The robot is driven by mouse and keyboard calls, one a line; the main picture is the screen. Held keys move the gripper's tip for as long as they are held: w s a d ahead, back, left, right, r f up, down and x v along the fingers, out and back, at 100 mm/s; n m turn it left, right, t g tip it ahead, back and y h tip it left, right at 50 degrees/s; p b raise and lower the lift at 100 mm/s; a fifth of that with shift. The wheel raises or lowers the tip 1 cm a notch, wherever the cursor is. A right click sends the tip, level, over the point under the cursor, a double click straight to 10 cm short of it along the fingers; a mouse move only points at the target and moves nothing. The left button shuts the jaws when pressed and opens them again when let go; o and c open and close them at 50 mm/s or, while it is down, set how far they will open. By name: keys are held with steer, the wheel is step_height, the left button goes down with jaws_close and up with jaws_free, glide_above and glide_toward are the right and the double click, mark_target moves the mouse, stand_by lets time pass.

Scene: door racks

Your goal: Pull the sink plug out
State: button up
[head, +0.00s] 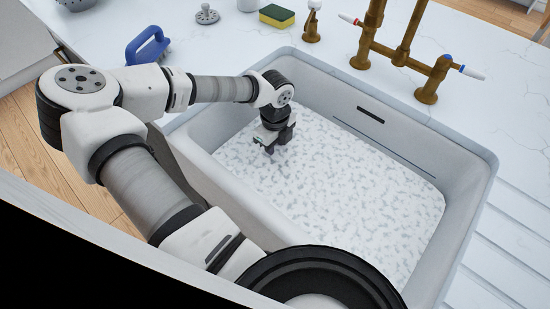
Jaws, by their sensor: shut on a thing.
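My gripper (272,141) reaches down into the white sink (460,215), near its left end. Its dark fingers point down at the speckled white, sudsy water surface (340,190). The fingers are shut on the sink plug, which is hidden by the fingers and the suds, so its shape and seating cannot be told. The drain does not show.
A grey disc with a knob (207,15), a blue-handled brush (148,48), a yellow-green sponge (277,16) and a brass fitting (312,24) stand behind the sink. A brass tap (402,50) rises at the back. The sink walls surround my gripper closely on the left.

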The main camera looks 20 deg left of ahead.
steer(key=shift+r+p, duration=0.85)
steer(key=shift+r, duration=1.25)
